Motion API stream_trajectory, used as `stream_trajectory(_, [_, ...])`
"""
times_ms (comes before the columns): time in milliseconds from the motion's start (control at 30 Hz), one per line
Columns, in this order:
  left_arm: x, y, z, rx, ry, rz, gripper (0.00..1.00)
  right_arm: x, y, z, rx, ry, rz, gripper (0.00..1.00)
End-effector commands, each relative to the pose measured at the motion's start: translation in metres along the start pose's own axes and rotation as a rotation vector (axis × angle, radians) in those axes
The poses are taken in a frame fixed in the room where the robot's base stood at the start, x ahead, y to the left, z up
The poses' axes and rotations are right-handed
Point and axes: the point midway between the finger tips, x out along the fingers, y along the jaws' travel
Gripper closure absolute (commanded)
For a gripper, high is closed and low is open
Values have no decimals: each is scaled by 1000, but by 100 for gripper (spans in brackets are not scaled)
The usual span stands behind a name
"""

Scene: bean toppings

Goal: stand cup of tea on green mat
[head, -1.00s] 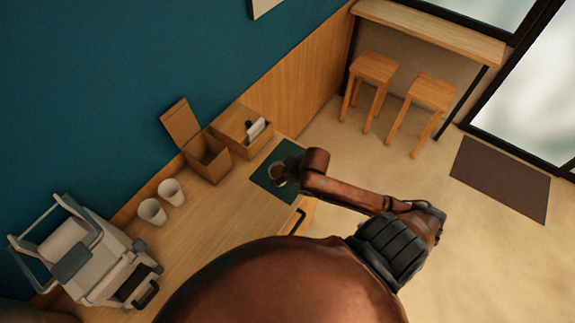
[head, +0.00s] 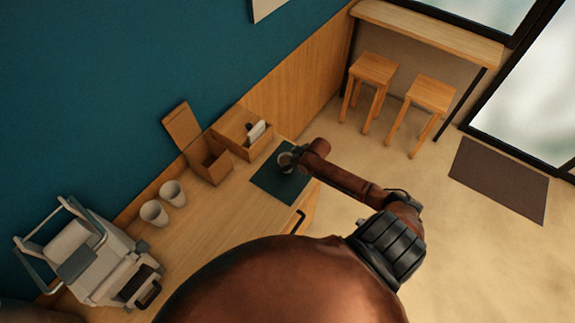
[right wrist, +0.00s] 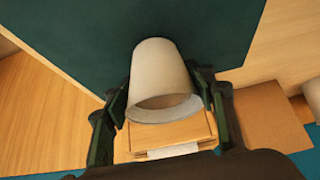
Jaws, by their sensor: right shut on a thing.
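The green mat (head: 272,187) lies on the wooden counter at its far end; it fills the upper part of the right wrist view (right wrist: 75,35). My right gripper (head: 294,158) is shut on a pale cup (head: 284,161), over the mat's far right part. In the right wrist view the cup (right wrist: 160,70) sits between the two fingers, its wide rim towards the camera and its narrow end towards the mat. Brownish contents show inside the rim. I cannot tell whether its base touches the mat. My left gripper is not in view.
Two white cups (head: 153,212) (head: 172,193) stand on the counter, left of the mat. An open cardboard box (head: 210,165) and a wooden holder (head: 243,134) stand behind the mat by the wall. A white machine (head: 95,262) is at lower left.

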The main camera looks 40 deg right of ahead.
Motion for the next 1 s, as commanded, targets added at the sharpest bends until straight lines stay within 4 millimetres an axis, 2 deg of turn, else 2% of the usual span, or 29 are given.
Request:
stream_trajectory(133, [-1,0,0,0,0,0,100,12,0,8,0,1,1,79])
stream_trajectory(500, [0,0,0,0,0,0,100,15,0,10,0,0,1,79])
stream_trajectory(533, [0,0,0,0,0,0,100,15,0,11,0,-2,1,49])
stream_trajectory(800, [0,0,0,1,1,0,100,15,0,11,0,-1,0,31])
stream_trajectory(1000, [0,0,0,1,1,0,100,15,0,10,0,-1,0,31])
